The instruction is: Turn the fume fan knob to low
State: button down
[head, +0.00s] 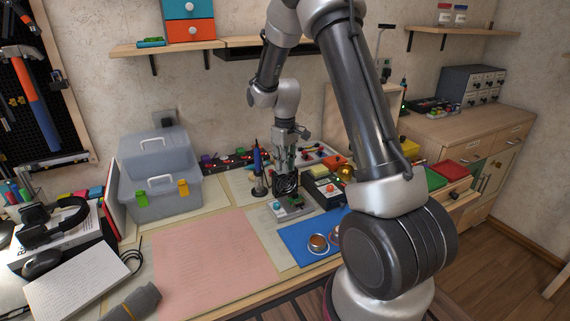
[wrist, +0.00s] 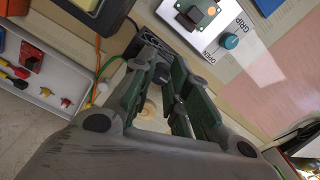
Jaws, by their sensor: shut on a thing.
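My gripper (head: 286,170) points down over the middle of the workbench, at a black unit with a round dark front (head: 286,184), which seems to be the fume fan. In the wrist view the fan unit shows as a black box with a small pale label (wrist: 151,48). The two green-grey fingers of my gripper (wrist: 160,80) are closed around a small dark knob (wrist: 161,72) at its near side. The fingers hide much of the knob, and I cannot read its pointer or setting.
A white panel with a teal knob (wrist: 229,41) and OPEN and GRIP lettering lies close to the fan. A white tray of small parts (wrist: 45,75) is on the other side. A blue mat (head: 300,246) and pink sheet (head: 205,262) lie in front. A grey toolbox (head: 155,190) stands left.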

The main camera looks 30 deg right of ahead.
jog(key=m, duration=0.3)
jog(key=shift+w+m, duration=0.1)
jog(key=shift+m, duration=2)
jog(key=c, duration=1.3)
grip_release()
jog(key=shift+c, duration=0.2)
jog(key=shift+r, duration=0.1)
notch_tip(320, 180, up, 12)
